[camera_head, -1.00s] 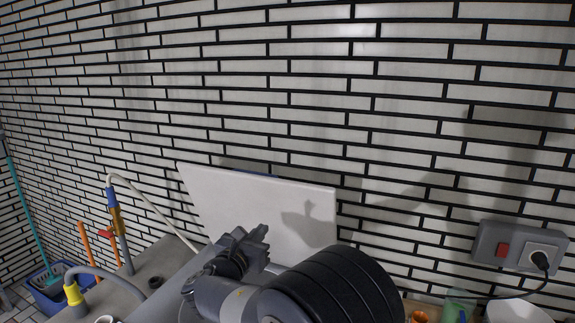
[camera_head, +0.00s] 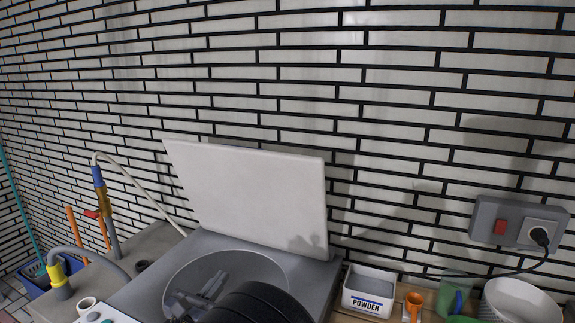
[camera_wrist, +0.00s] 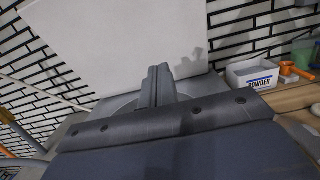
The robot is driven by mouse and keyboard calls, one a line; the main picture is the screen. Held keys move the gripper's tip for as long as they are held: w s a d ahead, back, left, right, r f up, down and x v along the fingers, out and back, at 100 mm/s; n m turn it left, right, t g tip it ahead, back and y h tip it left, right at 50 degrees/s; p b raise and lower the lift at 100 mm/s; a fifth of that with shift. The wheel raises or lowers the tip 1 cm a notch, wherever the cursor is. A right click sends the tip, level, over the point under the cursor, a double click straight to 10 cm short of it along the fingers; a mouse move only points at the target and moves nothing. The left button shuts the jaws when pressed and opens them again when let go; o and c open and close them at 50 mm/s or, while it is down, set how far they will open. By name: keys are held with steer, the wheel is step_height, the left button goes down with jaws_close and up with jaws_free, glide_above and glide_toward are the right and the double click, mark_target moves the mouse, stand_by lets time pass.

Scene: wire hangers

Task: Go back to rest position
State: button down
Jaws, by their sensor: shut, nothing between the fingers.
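My gripper (camera_head: 200,294) is low in the head view, in front of the round opening (camera_head: 275,262) of a grey top-loading machine (camera_head: 318,272). In the wrist view its fingers (camera_wrist: 158,86) are together with nothing between them. The machine's white lid (camera_head: 250,200) stands open, leaning back toward the wall; it also shows in the wrist view (camera_wrist: 125,45). My dark arm covers the lower part of the opening, so what is inside is hidden. No wire hangers show in these views.
A socket box (camera_head: 519,224) is on the tiled wall. At left are a hose tap (camera_head: 103,200) and a blue basket (camera_head: 38,284).

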steer(key=shift+v, duration=2)
steer(key=shift+d+r, duration=0.1)
